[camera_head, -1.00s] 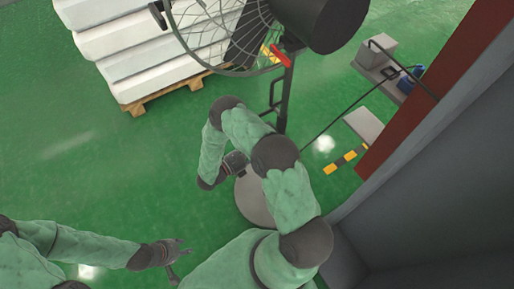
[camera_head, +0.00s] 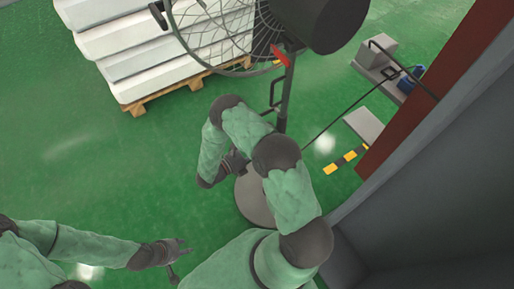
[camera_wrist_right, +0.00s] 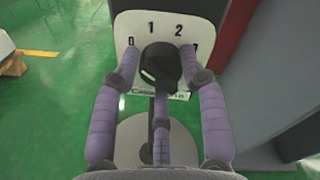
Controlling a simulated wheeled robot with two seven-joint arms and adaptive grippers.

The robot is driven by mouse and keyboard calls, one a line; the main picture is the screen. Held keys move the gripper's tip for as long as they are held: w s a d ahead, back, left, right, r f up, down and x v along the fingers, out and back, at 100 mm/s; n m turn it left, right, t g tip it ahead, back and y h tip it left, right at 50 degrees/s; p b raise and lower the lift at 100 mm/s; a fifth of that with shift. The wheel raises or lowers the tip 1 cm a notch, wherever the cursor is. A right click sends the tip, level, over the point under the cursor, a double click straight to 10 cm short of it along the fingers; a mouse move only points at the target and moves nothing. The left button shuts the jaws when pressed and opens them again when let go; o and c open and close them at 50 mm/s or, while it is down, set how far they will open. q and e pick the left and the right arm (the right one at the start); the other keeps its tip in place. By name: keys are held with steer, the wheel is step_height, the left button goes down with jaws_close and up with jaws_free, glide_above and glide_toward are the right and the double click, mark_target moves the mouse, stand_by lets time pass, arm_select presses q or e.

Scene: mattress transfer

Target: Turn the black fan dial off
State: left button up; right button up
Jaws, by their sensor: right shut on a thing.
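The black fan dial (camera_wrist_right: 160,68) sits on a pale plate (camera_wrist_right: 135,25) marked with numbers including 0, 1 and 2. My right gripper (camera_wrist_right: 161,62) is shut on the dial, with a finger on each side and a third below. A light mark on the dial faces the lower left of the wrist view. In the head view the fan's wire cage (camera_head: 215,35) and dark motor housing (camera_head: 325,20) are at the top, above its stand (camera_head: 285,95). My right arm hides the dial there. My left gripper (camera_head: 180,258) is open and empty at the lower left, far from the fan.
The fan's round grey base (camera_head: 252,203) stands on the green floor. White mattresses (camera_head: 135,45) are stacked on a wooden pallet (camera_head: 165,92) behind the cage. A dark grey wall or panel (camera_head: 440,185) stands close on the right. The floor at left is clear.

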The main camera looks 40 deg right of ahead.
steer(key=shift+w+r+n, duration=0.2)
steer(key=shift+r+n, duration=0.1)
steer(key=shift+n, duration=0.6)
steer(key=o, duration=1.1)
steer(key=shift+f, duration=0.1)
steer(key=a, duration=1.2)
steer(key=shift+w+r, duration=0.25)
steer(key=shift+w, duration=0.05)
